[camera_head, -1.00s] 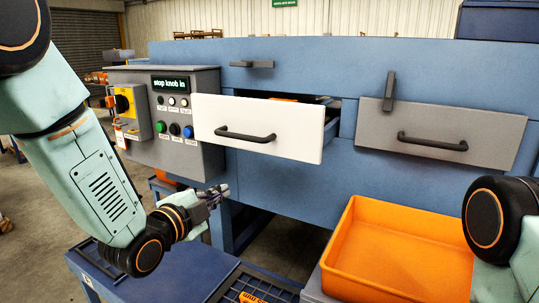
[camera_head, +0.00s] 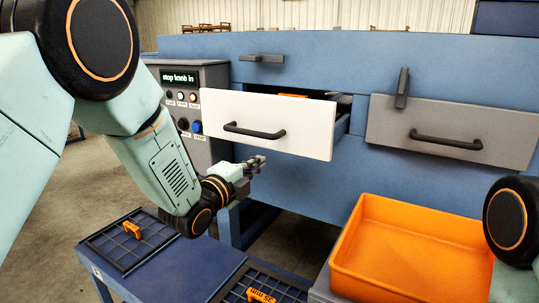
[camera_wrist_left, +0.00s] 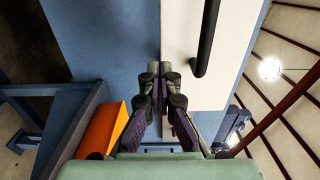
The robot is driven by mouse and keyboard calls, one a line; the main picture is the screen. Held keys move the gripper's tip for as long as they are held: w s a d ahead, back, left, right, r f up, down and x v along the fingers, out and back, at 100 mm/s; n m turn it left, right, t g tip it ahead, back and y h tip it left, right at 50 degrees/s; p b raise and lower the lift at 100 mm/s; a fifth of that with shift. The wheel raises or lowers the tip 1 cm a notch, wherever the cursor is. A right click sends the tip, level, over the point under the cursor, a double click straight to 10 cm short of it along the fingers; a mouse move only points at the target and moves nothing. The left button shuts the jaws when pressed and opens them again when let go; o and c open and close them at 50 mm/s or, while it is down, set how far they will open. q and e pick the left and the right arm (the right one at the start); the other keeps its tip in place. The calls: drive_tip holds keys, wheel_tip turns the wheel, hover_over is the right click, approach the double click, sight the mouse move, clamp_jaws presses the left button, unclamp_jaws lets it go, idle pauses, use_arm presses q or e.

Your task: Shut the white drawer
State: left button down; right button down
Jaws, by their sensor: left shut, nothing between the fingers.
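The white drawer (camera_head: 268,105) stands partly open from the blue cabinet, with its black bar handle (camera_head: 254,131) across the front. Something orange shows inside, behind its top edge. My left gripper (camera_head: 256,163) is shut and empty, below the drawer front and left of its middle. In the left wrist view the shut fingers (camera_wrist_left: 164,72) lie over the lower edge of the white drawer front (camera_wrist_left: 222,88), near the black handle (camera_wrist_left: 207,38). I cannot tell whether they touch it. My right gripper is out of view; only part of my right arm shows at the right edge.
A grey drawer (camera_head: 448,133) sits to the right, with a black latch (camera_head: 402,88) above it. A grey control panel (camera_head: 207,148) stands left of the white drawer. An orange tray (camera_head: 405,240) is at front right.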

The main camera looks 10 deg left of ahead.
sight(275, 150)
use_arm(q)
drive_tip(key=x, duration=0.6)
drive_tip(key=shift+s+d+r+p, duration=0.1)
drive_tip(key=shift+r+p, duration=0.1)
drive_tip(key=shift+p, duration=0.1)
drive_tip(key=shift+w+f, duration=0.15)
drive_tip(key=shift+w, duration=0.15)
